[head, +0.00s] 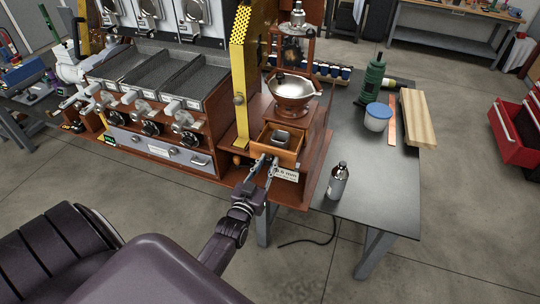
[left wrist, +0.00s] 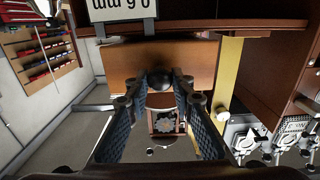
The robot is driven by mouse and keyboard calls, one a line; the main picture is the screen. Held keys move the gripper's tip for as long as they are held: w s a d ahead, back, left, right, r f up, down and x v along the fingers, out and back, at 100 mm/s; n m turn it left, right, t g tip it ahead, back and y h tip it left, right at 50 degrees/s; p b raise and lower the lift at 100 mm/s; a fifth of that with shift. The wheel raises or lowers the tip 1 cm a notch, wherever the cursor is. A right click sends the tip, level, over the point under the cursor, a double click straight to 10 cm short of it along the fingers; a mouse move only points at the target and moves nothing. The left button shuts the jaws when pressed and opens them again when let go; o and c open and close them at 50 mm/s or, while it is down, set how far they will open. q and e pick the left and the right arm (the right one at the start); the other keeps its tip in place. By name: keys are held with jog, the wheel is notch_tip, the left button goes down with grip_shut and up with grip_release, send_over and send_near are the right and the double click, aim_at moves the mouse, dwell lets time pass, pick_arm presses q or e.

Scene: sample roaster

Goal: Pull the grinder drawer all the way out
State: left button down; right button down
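The grinder drawer (head: 289,157) is a wooden box pulled partly out of the front of the wooden grinder base (head: 312,138). A grey metal cup (head: 281,138) sits inside it. My left gripper (head: 267,164) is at the drawer's front in the head view. In the left wrist view the dark round knob (left wrist: 158,78) sits between the fingertips of the left gripper (left wrist: 159,88), which appear closed on its two sides. The drawer's wooden front (left wrist: 190,60) lies just behind the knob. My right gripper is not in view.
A yellow perforated post (head: 241,85) stands close left of the drawer. A white label card (head: 285,174) is beside the drawer front. A small bottle (head: 338,182) stands to the right on the grey table (head: 385,185). The floor in front is clear.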

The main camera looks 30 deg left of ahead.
pick_arm(q)
jog(key=shift+s+d+r, duration=0.15)
jog(key=shift+s+r, duration=0.1)
jog(key=shift+s, duration=0.15)
jog(key=shift+w+f, duration=0.4)
jog(key=shift+w, duration=0.1)
jog(key=c, duration=1.8)
grip_release()
jog(key=shift+s, duration=0.15)
jog(key=shift+o, duration=0.7)
jog(key=v, duration=1.1)
jog(key=shift+s, duration=0.4)
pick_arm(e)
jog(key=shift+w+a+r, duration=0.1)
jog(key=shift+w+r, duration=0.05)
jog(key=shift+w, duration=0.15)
